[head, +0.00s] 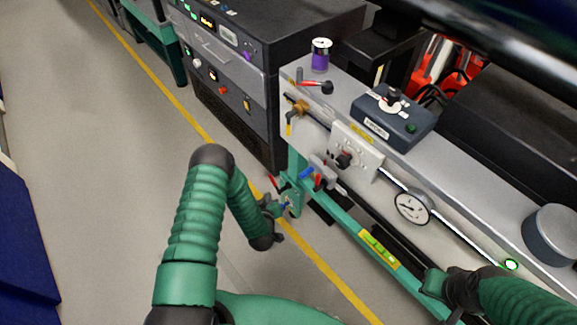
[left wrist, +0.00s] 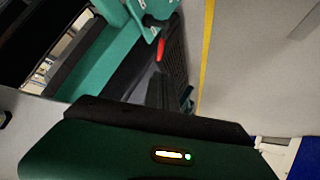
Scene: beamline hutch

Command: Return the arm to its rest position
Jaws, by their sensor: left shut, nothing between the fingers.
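My left arm rises from the bottom of the head view, bends at a dark elbow and drops toward the bench's front. My left gripper (head: 275,209) is small and dark at its end, close to the teal bench leg, shut and empty. Whether it touches the leg is not clear. In the left wrist view its dark fingers (left wrist: 162,92) point toward the teal frame and a red-handled part. My right arm (head: 525,300) comes in at the lower right. Its dark wrist (head: 466,288) is beside the bench front; its finger opening cannot be made out.
The bench (head: 455,185) carries a dark control box (head: 393,122), a purple-labelled container (head: 320,57), a selector panel (head: 354,153) and a gauge (head: 413,206). A dark instrument rack (head: 235,100) stands behind. Open floor (head: 110,170) with a yellow line lies to the left.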

